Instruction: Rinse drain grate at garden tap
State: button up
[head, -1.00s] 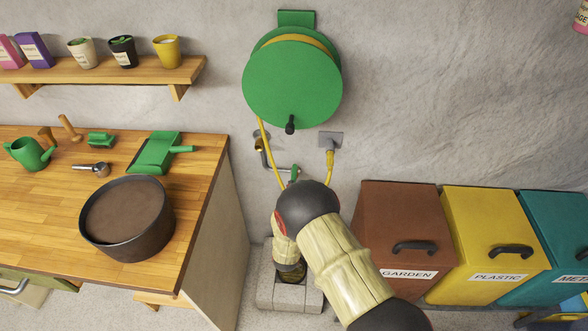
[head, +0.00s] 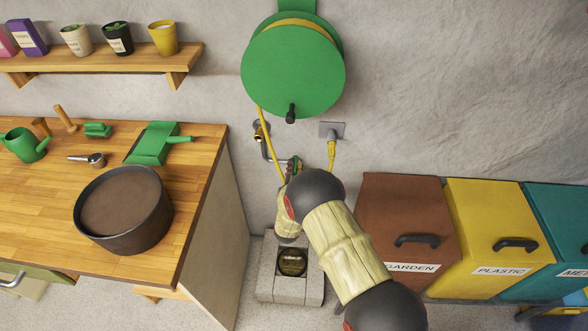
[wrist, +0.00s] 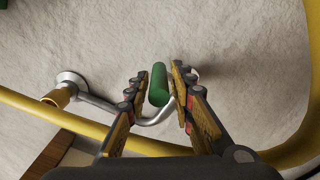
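The garden tap is on the wall below the hose reel, with a bent grey pipe and a brass end (head: 259,136). In the wrist view I see its brass end (wrist: 60,96), its pipe (wrist: 97,101) and its green handle (wrist: 158,84). My gripper (wrist: 158,75) is open, with one finger on each side of the handle. A gap shows on the left; the right finger is close, and I cannot tell if it touches. A round, dark brassy disc (head: 292,262), perhaps the drain grate, lies in the concrete basin (head: 268,288) below. My arm partly hides the tap.
A yellow hose (head: 268,140) hangs from the green reel (head: 293,72) beside the tap and also crosses the wrist view (wrist: 30,107). A workbench (head: 45,200) with a dark pot (head: 150,228) stands left. Brown (head: 400,210), yellow (head: 490,215) and teal (head: 560,215) bins stand right.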

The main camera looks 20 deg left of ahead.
jog(key=shift+c, duration=0.2)
grip_shut()
dwell(0.6)
